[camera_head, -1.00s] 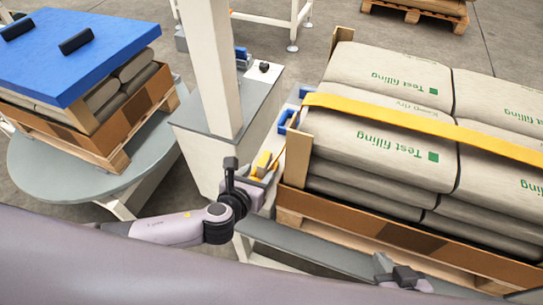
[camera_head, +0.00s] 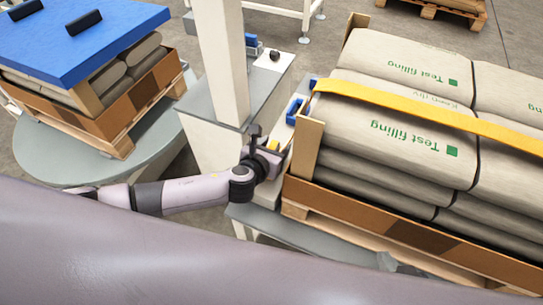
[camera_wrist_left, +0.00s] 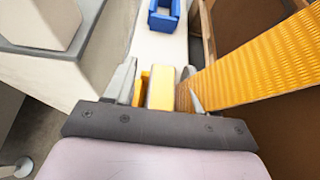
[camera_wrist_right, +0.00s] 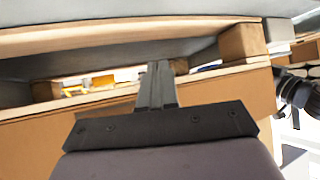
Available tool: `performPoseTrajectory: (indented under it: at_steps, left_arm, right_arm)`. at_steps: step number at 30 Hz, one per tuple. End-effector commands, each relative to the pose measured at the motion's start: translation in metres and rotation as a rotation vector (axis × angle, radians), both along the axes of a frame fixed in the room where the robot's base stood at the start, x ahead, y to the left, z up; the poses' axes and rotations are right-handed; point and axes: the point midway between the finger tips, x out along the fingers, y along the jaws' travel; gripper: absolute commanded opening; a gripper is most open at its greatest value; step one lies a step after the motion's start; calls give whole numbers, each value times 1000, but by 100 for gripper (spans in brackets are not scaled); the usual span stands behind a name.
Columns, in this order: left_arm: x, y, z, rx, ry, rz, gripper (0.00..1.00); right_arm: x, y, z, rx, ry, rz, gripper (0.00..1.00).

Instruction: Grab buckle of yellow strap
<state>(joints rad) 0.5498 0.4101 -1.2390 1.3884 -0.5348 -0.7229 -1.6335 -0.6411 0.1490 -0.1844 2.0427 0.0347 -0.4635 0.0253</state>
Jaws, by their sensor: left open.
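The yellow strap (camera_head: 425,112) runs over the top of the stacked bags at right. It also shows as a wide woven band in the left wrist view (camera_wrist_left: 255,62). Its yellow buckle (camera_wrist_left: 160,88) lies on the pale ledge beside the pallet. My left gripper (camera_wrist_left: 157,93) is open, with one finger on each side of the buckle. In the head view my left gripper (camera_head: 264,142) hides most of the buckle. My right gripper (camera_wrist_right: 157,86) has its fingers together and empty, facing the wooden pallet from low down.
A blue buckle (camera_head: 293,110) lies farther along the same ledge. The bags stand in a brown cardboard tray (camera_head: 400,230) on a wooden pallet. A white column (camera_head: 222,60) rises left of the ledge. A second bag stack under a blue board (camera_head: 75,45) stands at far left.

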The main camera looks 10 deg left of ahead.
Motion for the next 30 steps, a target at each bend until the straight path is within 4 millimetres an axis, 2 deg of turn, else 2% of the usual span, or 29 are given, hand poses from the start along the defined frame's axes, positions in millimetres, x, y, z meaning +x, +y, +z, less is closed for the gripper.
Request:
performPoseTrajectory:
  at_steps: [3, 5, 6, 8, 9, 17, 22, 26, 30]
  left_arm:
    - [0, 0, 1, -1, 0, 0, 55]
    - [0, 0, 0, -1, 0, 0, 39]
    - [0, 0, 1, -1, 0, 0, 26]
    - [0, 0, 1, -1, 0, 0, 6]
    - [0, 0, 0, -1, 0, 0, 0]
    - [0, 0, 1, -2, -1, 0, 0]
    - [0, -1, 11, -2, -2, -1, 0]
    - [0, -1, 29, -3, -3, -1, 0]
    - [1, 0, 60, -4, -4, -1, 0]
  right_arm:
    - [2, 0, 2, 0, -5, 0, 0]
    - [3, 0, 2, 1, -6, 0, 0]
    - [3, 0, 2, 0, -7, -1, 0]
    - [3, 0, 2, 0, -8, -1, 0]
    - [3, 0, 2, 0, -8, -1, 0]
    - [3, 0, 3, 0, -8, 0, 0]
    - [3, 0, 7, 0, -8, 0, 0]
    - [3, 0, 16, 0, -8, 0, 0]
    - [3, -1, 30, -1, -8, 1, 0]
